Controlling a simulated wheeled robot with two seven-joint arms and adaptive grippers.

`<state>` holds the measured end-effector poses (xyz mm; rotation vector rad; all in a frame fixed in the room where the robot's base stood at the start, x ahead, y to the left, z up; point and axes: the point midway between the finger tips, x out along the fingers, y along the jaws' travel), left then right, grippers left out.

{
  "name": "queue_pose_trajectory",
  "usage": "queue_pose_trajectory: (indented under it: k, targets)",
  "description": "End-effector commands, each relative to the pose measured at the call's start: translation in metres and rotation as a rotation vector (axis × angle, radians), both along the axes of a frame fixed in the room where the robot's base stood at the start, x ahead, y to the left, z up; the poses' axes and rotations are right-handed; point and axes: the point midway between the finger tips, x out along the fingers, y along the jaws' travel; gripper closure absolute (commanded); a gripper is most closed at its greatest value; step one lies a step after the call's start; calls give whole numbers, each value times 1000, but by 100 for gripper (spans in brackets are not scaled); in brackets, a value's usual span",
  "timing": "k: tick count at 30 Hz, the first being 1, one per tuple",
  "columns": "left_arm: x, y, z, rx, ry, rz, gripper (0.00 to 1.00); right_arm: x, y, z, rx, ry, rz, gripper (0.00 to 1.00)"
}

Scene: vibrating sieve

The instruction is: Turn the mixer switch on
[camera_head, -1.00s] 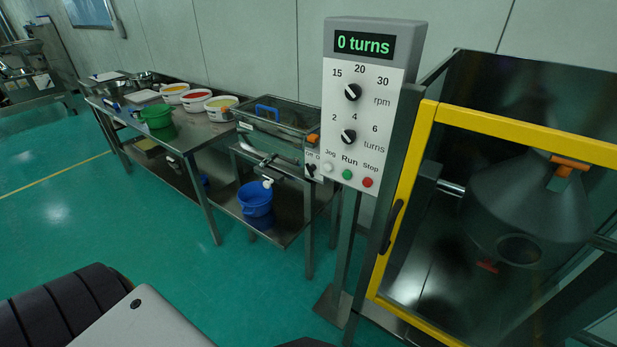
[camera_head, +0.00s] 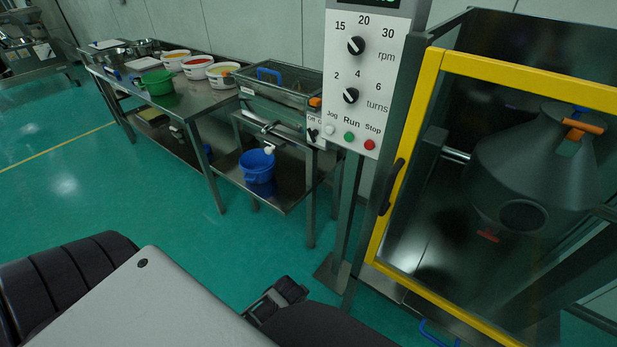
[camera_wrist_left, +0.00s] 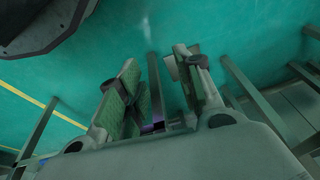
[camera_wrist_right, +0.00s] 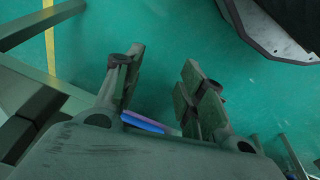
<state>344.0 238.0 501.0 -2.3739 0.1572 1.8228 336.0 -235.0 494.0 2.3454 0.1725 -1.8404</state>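The mixer is a dark cone-shaped vessel (camera_head: 535,165) with an orange handle, inside a yellow-framed guard (camera_head: 432,90). Beside it stands a white control panel (camera_head: 366,75) with two black knobs, rpm (camera_head: 356,46) and turns (camera_head: 350,95), and white, green and red buttons labelled Jog, Run and Stop. A small black toggle switch (camera_head: 312,135) with partly hidden lettering is on a plate left of the panel. My left gripper (camera_wrist_left: 158,62) and right gripper (camera_wrist_right: 161,64) are open and empty in their wrist views, over the green floor. Neither touches the panel.
A steel table (camera_head: 205,107) at left holds a green bowl (camera_head: 157,82) and several white tubs. A sieve unit (camera_head: 272,100) stands left of the panel, with a blue bucket (camera_head: 257,168) below it. The green floor (camera_head: 110,205) in front is clear.

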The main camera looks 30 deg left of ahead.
Motion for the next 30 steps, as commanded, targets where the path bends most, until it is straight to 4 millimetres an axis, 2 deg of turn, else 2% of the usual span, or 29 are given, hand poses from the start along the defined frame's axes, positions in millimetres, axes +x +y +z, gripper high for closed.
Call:
queue_pose_trajectory:
  k: [9, 15, 23, 30]
  targets:
    - [27, 0, 72, -22, -75, 36, 65, 11, 8, 54, 11, -22, -5, 60]
    - [42, 4, 107, -36, -131, 66, 65, 12, 10, 72, 16, -28, -7, 60]
    - [64, 14, 146, -58, -226, 116, 65, 12, 12, 78, 21, -32, -8, 60]
    - [102, 33, 189, -103, -382, 196, 65, 12, 14, 59, 25, -30, -7, 60]
